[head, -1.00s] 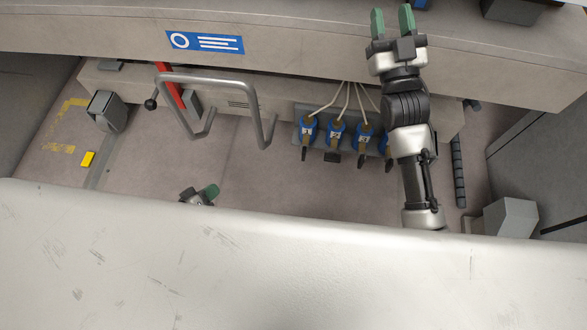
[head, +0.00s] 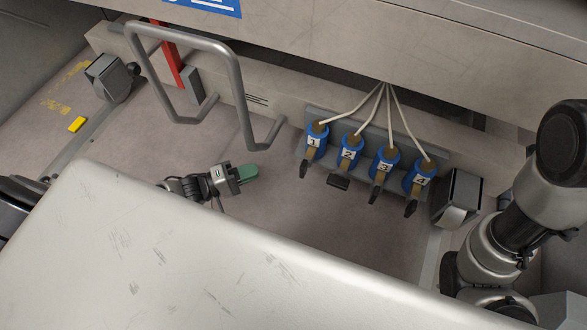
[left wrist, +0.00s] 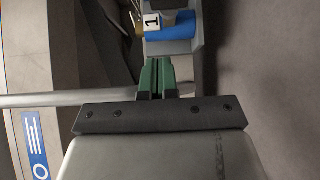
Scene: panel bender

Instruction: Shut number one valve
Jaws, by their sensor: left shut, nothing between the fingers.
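The number one valve (head: 315,143) is the leftmost of a row of blue valves labelled 1 to 4 on a grey bracket. Its dark lever (head: 303,170) hangs downward from the blue body. My left gripper (head: 250,172) is shut and empty, to the left of valve 1 and apart from it, with green fingertips pointing toward the valves. In the left wrist view the shut green fingers (left wrist: 155,75) point at the blue valve marked 1 (left wrist: 170,27), whose lever is not clearly visible there. My right gripper is out of view.
Valves 2 (head: 349,153), 3 (head: 384,162) and 4 (head: 419,178) sit close beside valve 1. Valve 2's dark end piece looks wider than the others. A grey tubular handle (head: 236,90) stands left of the valves. The machine's beige overhang (head: 420,60) is above. Floor below the valves is clear.

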